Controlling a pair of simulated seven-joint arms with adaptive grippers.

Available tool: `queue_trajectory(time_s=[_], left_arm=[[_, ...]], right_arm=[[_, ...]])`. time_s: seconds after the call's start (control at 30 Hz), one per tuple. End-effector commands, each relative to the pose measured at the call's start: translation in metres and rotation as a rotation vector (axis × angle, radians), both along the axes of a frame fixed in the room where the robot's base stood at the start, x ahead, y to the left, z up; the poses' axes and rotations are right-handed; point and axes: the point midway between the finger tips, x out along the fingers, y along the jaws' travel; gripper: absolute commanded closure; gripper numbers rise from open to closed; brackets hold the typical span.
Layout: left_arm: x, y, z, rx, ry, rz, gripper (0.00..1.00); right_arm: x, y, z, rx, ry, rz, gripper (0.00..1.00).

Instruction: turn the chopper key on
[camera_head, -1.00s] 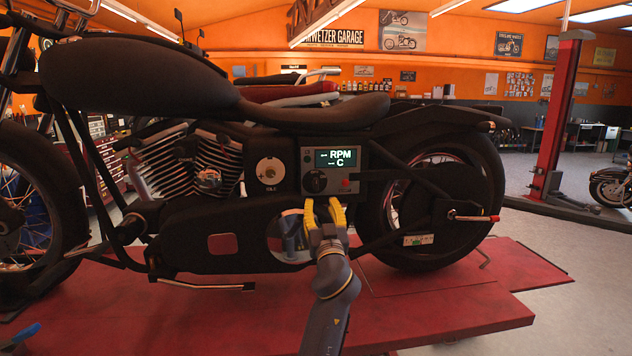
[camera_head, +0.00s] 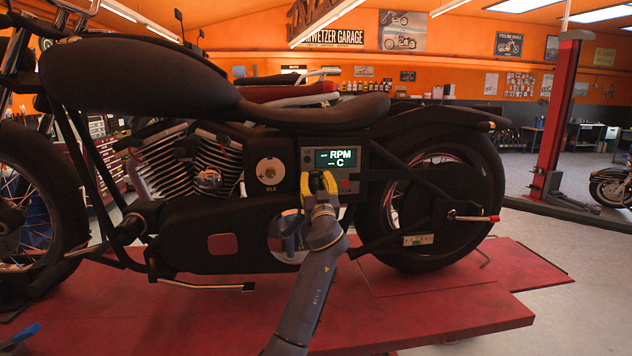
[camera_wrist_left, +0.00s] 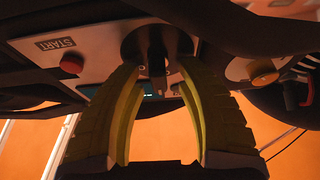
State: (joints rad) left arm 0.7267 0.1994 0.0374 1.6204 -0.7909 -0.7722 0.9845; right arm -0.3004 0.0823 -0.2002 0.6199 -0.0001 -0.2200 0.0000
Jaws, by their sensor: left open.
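The chopper's control panel (camera_head: 352,172) is a grey plate with a lit display (camera_head: 337,159) reading RPM and C. The round black key switch (camera_wrist_left: 157,42) is on this panel, seen upside down in the left wrist view. A dark upright part, which looks like the key, stands out from its middle. My left gripper (camera_head: 321,178) has yellow fingers and is at the panel, covering most of the switch in the head view. In the wrist view the left gripper (camera_wrist_left: 158,70) is open, its fingertips on either side of the key; contact is unclear.
A red button (camera_wrist_left: 72,62) beside a START label is close to one finger. The idle dial (camera_head: 270,171) is left of the panel. The dark seat (camera_head: 320,110) overhangs above, and the rear wheel (camera_head: 435,205) is right. The chopper stands on a red lift (camera_head: 450,318).

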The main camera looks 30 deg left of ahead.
Motion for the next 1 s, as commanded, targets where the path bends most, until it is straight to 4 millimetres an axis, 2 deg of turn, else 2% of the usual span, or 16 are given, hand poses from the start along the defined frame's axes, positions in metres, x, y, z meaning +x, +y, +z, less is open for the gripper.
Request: queue_trajectory(time_s=[0.2, 0.23, 0.57, 1.0], left_arm=[[0.0002, 0.0001, 0.0, 0.0, 0.0, 0.0, 0.64], [0.0002, 0.0001, 0.0, 0.0, 0.0, 0.0, 0.61], [0.0001, 0.0, -0.0002, 0.001, 0.001, 0.0, 0.99], [0.0, 0.0001, 0.0, 0.009, 0.008, 0.001, 1.0]], right_arm=[[0.0003, -0.0003, 0.0, 0.0, 0.0, 0.0, 0.56], [0.0003, -0.0003, 0.0, 0.0, 0.0, 0.0, 0.56], [0.0005, 0.0008, 0.0001, 0.001, -0.001, 0.0, 0.56], [0.0006, 0.0052, 0.0, 0.005, -0.001, -0.001, 0.56]])
